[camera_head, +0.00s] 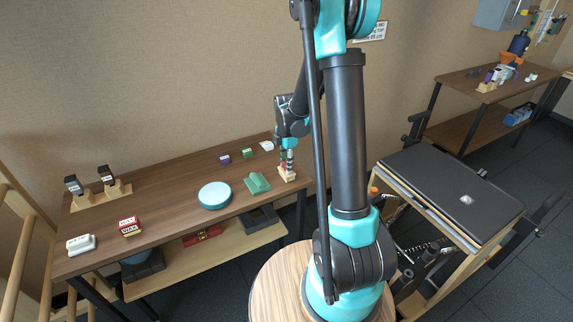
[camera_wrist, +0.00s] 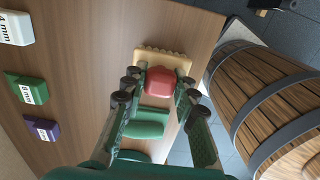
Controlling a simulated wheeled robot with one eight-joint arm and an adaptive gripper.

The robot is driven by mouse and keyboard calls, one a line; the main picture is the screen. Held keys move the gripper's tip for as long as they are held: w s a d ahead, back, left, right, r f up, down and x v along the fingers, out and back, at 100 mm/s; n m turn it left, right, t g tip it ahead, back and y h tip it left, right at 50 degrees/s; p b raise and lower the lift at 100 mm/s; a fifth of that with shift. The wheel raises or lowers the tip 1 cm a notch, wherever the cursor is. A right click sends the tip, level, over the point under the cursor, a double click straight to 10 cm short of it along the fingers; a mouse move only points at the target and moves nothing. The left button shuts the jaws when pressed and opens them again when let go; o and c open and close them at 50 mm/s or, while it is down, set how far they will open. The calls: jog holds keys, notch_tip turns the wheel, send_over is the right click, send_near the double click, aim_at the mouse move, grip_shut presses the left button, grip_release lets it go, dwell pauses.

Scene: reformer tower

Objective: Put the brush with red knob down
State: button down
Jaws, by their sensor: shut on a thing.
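The brush with the red knob (camera_wrist: 161,82) is between my gripper's fingers, its pale wooden body (camera_wrist: 163,58) showing beyond the knob. In the head view the brush (camera_head: 287,175) is at the right end of the long wooden table (camera_head: 165,222), below my gripper (camera_head: 288,160). My gripper also shows in the wrist view (camera_wrist: 160,88), shut on the red knob. The brush looks roughly upright, at or very close to the tabletop; I cannot tell whether its underside touches it. The fingers partly hide the knob.
A green block (camera_head: 257,184) and a round teal disc (camera_head: 214,196) lie left of the brush. Small purple (camera_head: 225,159), green (camera_head: 247,153) and white (camera_head: 267,145) labelled blocks stand behind. A wooden barrel (camera_wrist: 262,95) stands beyond the table edge.

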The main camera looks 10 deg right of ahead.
jog(key=c, duration=1.2)
grip_release()
notch_tip(320, 180, up, 12)
jog(key=s+d+f+m+t, duration=0.2)
jog(key=s+m, duration=0.8)
jog(key=s, duration=0.1)
jog(key=s+d+f+m+t, duration=0.2)
jog(key=s+f+m, duration=0.1)
jog(key=s+m, duration=0.8)
jog(key=shift+f+m, duration=0.15)
jog(key=shift+m, duration=0.15)
